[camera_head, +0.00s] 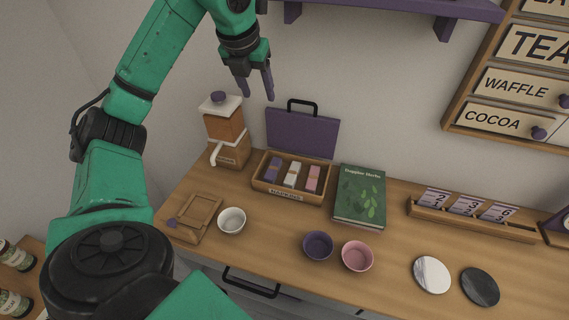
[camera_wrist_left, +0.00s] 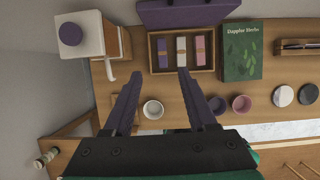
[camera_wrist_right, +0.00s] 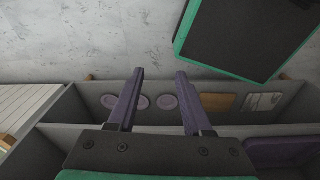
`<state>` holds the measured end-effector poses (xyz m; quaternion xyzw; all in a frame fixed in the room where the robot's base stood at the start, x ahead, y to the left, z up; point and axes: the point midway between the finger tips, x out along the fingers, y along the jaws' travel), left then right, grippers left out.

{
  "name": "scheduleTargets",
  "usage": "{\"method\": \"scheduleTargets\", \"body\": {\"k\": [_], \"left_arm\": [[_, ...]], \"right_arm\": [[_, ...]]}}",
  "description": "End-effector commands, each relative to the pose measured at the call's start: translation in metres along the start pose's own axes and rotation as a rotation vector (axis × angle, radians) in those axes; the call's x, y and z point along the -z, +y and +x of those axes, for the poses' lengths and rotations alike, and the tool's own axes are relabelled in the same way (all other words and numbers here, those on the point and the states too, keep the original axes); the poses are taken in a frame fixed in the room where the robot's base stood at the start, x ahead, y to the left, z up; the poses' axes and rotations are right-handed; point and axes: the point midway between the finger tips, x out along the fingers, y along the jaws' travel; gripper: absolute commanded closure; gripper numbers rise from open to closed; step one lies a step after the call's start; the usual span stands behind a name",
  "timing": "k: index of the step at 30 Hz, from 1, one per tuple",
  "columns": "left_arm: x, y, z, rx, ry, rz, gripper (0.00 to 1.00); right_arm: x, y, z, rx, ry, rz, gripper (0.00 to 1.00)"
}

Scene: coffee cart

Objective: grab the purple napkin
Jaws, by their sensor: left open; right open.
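The purple napkin (camera_head: 274,168) lies rolled at the left of the open wooden napkin box (camera_head: 288,195), with a white napkin (camera_head: 292,175) and a pink napkin (camera_head: 312,179) to its right. It also shows in the left wrist view (camera_wrist_left: 163,53). The box's purple lid (camera_head: 302,133) stands raised behind. My left gripper (camera_head: 257,98) is open and empty, above and behind the box's left side, well apart from the napkin. My right gripper (camera_wrist_right: 157,82) is open and empty, facing shelf compartments in the right wrist view; it is not in the head view.
A wooden dispenser with a white top (camera_head: 226,135) stands left of the box, and a green book (camera_head: 360,196) right of it. White (camera_head: 232,221), purple (camera_head: 318,246) and pink (camera_head: 357,256) bowls stand in front. A purple shelf (camera_head: 390,10) hangs above.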

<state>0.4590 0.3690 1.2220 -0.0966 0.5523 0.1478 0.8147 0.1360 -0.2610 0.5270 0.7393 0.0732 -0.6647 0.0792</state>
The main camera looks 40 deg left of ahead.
Motion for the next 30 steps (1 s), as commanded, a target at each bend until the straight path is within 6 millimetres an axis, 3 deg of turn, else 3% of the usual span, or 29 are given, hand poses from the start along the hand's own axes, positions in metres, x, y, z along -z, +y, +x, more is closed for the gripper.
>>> {"method": "scheduleTargets", "body": {"k": [1, 10, 19, 25, 30], "left_arm": [[0.007, 0.000, 0.017, 0.000, -0.001, 0.000, 0.43], [0.035, 0.000, 0.084, 0.001, 0.000, 0.001, 0.43], [0.069, -0.001, 0.166, 0.002, -0.001, 0.001, 0.43], [0.070, -0.001, 0.185, 0.000, 0.002, 0.001, 0.43], [0.071, 0.000, 0.229, 0.000, 0.006, 0.001, 0.43]], "right_arm": [[-0.002, -0.001, 0.018, 0.000, -0.001, 0.001, 0.50], [-0.039, -0.009, 0.089, 0.009, -0.045, 0.002, 0.50], [-0.037, -0.010, 0.178, 0.008, -0.025, 0.002, 0.50], [-0.036, -0.010, 0.185, 0.008, -0.021, 0.002, 0.50], [-0.036, -0.011, 0.189, 0.008, -0.022, 0.002, 0.50]]}}
